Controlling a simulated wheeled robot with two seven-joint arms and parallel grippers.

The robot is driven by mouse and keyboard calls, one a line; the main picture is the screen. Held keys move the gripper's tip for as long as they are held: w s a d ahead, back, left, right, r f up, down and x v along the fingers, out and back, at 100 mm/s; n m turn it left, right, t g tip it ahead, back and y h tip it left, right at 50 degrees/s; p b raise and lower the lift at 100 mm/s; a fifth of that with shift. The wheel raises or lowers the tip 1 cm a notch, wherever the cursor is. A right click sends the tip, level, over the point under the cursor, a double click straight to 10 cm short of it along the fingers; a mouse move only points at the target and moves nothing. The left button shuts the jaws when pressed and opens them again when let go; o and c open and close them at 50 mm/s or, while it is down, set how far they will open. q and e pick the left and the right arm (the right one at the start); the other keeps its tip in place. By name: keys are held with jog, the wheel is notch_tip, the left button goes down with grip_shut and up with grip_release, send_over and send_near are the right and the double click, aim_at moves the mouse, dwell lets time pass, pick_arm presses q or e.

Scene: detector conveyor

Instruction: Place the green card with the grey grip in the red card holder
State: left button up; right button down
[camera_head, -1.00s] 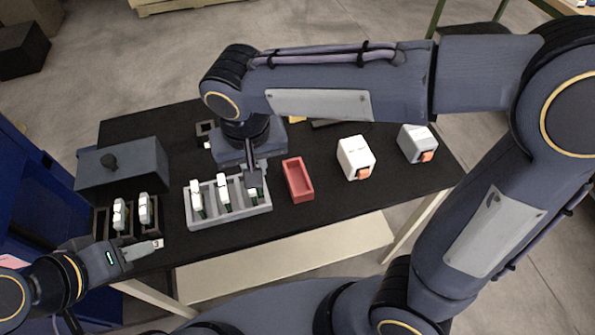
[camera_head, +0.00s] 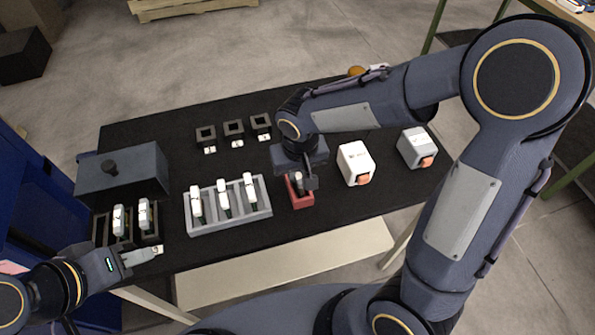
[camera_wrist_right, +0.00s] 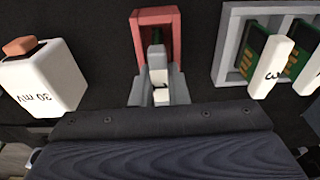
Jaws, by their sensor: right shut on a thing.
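The red card holder (camera_head: 302,203) stands on the black table right of the grey rack; it also shows in the right wrist view (camera_wrist_right: 172,22). My right gripper (camera_head: 306,184) is over it, pointing down. In the right wrist view my right gripper (camera_wrist_right: 158,92) is shut on the grey grip (camera_wrist_right: 157,62) of a card. The grip's far end is inside the holder's outline. The card's green part is mostly hidden, so I cannot tell how deep it sits. My left gripper (camera_head: 150,252) is at the table's front left edge; its jaw gap is unclear.
The grey rack (camera_head: 230,221) holds several white-gripped green cards close on the left. A white box (camera_head: 355,163) with an orange part stands close on the right, a grey box (camera_head: 416,147) beyond it. Small black sockets (camera_head: 233,129) stand at the back. A dark box (camera_head: 122,172) is at left.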

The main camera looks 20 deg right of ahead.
jog(key=shift+f, duration=0.2)
jog(key=c, duration=1.4)
grip_release()
jog(key=shift+r, duration=0.15)
